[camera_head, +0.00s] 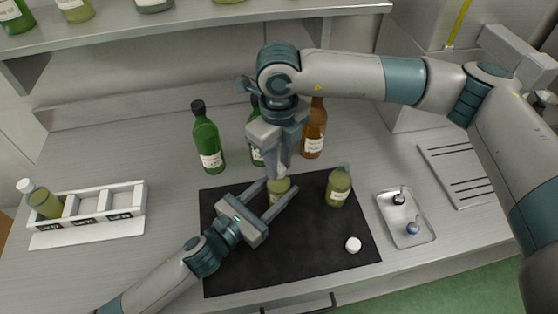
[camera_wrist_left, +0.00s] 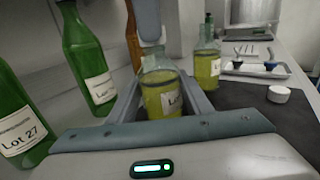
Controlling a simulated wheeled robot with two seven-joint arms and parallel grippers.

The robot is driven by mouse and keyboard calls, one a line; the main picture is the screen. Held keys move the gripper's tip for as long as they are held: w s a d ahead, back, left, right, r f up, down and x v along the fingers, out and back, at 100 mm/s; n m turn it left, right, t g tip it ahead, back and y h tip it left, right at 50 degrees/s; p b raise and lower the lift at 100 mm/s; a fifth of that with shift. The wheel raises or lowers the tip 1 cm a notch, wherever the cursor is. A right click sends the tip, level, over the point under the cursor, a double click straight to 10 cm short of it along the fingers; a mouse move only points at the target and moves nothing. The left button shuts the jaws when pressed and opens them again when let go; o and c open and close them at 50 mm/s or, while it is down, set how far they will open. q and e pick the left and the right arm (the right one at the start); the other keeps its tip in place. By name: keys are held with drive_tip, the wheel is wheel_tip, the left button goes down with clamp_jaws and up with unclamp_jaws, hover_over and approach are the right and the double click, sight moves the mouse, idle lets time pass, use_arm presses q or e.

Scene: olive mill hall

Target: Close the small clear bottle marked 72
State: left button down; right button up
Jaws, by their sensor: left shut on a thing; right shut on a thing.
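A small clear bottle (camera_head: 278,186) with yellow-green liquid stands on the black mat (camera_head: 240,270). My left gripper (camera_head: 278,196) is shut around its body. Its label shows in the left wrist view (camera_wrist_left: 172,100), but the number cannot be read. My right gripper (camera_head: 281,163) points down from above, shut on what looks like a white cap at the bottle's mouth; the fingers mostly hide it, and whether it is seated cannot be told. A second, similar bottle (camera_head: 338,188) stands uncapped to the right. A loose white cap (camera_head: 353,244) lies on the mat.
Green bottles (camera_head: 208,140) and a brown bottle (camera_head: 314,132) stand behind the mat. A metal tray (camera_head: 425,232) with small stoppers is at the right. A white rack (camera_head: 90,234) at the left holds a capped bottle (camera_head: 42,199). A shelf (camera_head: 200,20) spans the back.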

drive_tip(key=m, duration=0.6)
drive_tip(key=shift+a, duration=0.1)
drive_tip(key=m, duration=0.5)
drive_tip(key=shift+m, duration=0.4)
drive_tip(key=m, duration=1.3)
drive_tip(key=shift+w, duration=0.1)
drive_tip(key=o, duration=1)
drive_tip(key=shift+f, duration=0.1)
